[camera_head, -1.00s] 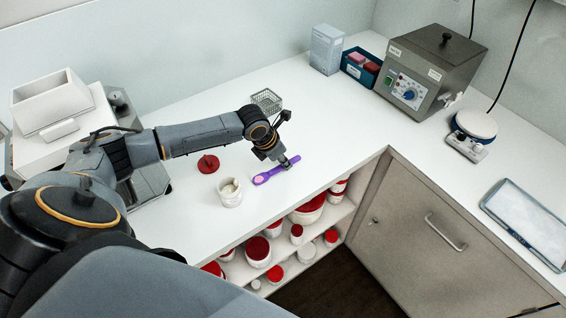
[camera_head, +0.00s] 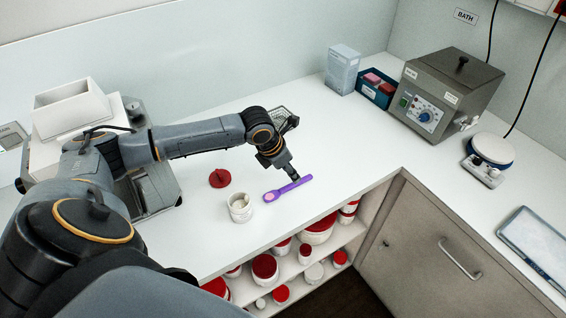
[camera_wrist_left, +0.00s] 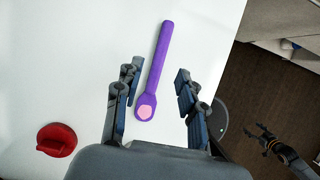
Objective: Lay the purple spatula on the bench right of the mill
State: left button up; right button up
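The purple spatula (camera_head: 283,190) with a pink patch on its head lies flat on the white bench, right of an open white jar. It also shows in the left wrist view (camera_wrist_left: 157,65). My left gripper (camera_head: 291,178) is low over the spatula in the head view. In the left wrist view its fingers (camera_wrist_left: 158,98) are spread on either side of the spatula, with gaps on both sides. The mill (camera_head: 75,118), a pale machine with a white hopper, stands at the left, partly hidden by my left arm. My right gripper (camera_wrist_left: 264,138) shows small over the floor; its opening is unclear.
The white jar (camera_head: 240,208) and a red lid (camera_head: 220,178) are left of the spatula. A wire basket (camera_head: 281,117) is partly behind my arm. The bath (camera_head: 445,95) and blue box (camera_head: 377,92) stand farther back. Bench right of the spatula is clear; its front edge is close.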

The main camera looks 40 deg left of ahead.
aim_at(281, 190)
pick_arm(q)
jog(key=d+v, duration=0.1)
jog(key=v, duration=0.5)
jog(key=shift+s+a+r+b, duration=0.25)
jog(key=shift+a+r+b, duration=0.15)
jog(key=shift+a+b, duration=0.1)
